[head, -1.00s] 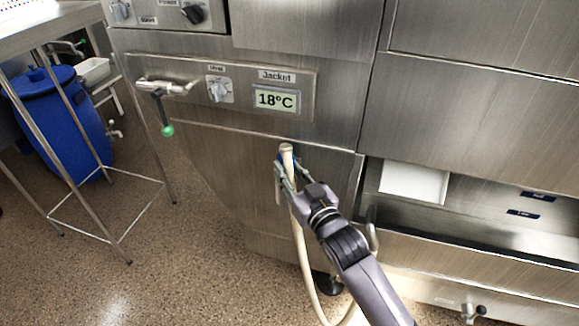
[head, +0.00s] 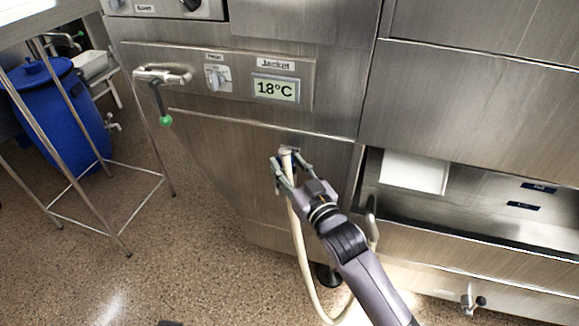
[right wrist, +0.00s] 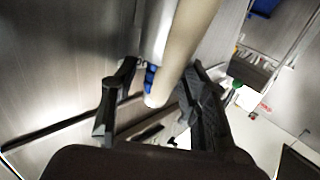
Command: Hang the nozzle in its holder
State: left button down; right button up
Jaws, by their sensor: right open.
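The pale beige nozzle (head: 286,153) and its hose (head: 301,245) hang upright against the steel cabinet front, below the Jacket display. The hose loops down toward the floor. My right gripper (head: 290,166) is open, with a finger on each side of the nozzle. In the right wrist view the nozzle (right wrist: 178,60) lies between the spread fingers (right wrist: 160,95), with a blue part close beside it. The holder is mostly hidden behind the nozzle and fingers, so I cannot tell how the nozzle sits in it. My left gripper is out of view.
A valve lever with a green knob (head: 165,120) sticks out at the left of the panel. A steel frame table and blue barrel (head: 58,120) stand at the left; the floor between is clear.

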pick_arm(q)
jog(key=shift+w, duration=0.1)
pick_arm(e)
jog(key=shift+a+f, duration=0.1)
jog(key=shift+f, duration=0.1)
